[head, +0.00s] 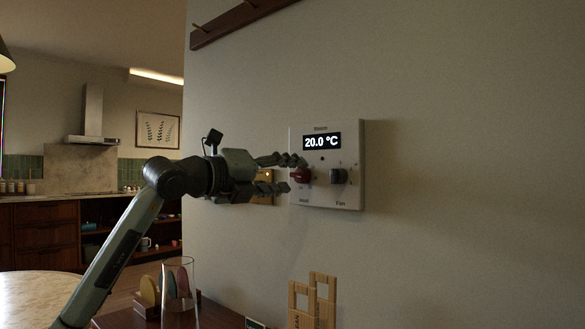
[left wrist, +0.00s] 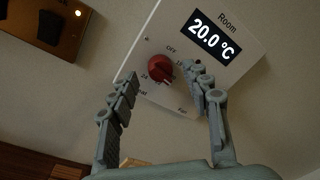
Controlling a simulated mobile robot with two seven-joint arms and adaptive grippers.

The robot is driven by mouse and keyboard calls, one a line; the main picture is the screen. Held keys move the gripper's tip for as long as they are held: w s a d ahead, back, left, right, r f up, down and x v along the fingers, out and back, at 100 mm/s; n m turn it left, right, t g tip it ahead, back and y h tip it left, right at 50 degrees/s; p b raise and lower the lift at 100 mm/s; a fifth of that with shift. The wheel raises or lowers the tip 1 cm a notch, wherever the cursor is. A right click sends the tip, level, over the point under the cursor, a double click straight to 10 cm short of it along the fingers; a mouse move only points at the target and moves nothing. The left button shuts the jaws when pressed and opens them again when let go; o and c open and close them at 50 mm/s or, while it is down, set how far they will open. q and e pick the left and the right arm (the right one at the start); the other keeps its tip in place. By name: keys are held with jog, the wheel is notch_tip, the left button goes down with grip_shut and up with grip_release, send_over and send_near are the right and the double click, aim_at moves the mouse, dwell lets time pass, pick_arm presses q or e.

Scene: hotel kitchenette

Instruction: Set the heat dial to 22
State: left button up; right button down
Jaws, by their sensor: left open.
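A white wall panel (head: 345,190) has a display (head: 321,142) reading 20.0 °C. Its red heat dial (head: 301,175) is at the lower left, beside a dark fan dial (head: 339,176). In the left wrist view the red dial (left wrist: 159,69) shows between my fingers, with OFF and 24 among the marks around it. My left gripper (head: 284,174) is open, its fingertips close to the dial, one above and one below in the head view. I cannot tell whether they touch it. The fan dial is hidden in the left wrist view. My right gripper is not in view.
A brown plate with dark switches (left wrist: 47,28) and a lit lamp is on the wall left of the panel. Below stand a glass (head: 179,285), colored rounded pieces (head: 150,291) and wooden blocks (head: 312,300). A wooden rail (head: 235,22) is above. Wall to the right is bare.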

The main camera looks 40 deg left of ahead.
pick_arm(q)
jog(key=shift+w+d, duration=0.1)
jog(key=shift+w, duration=0.7)
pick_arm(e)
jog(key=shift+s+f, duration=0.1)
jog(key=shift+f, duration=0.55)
pick_arm(q)
grip_shut()
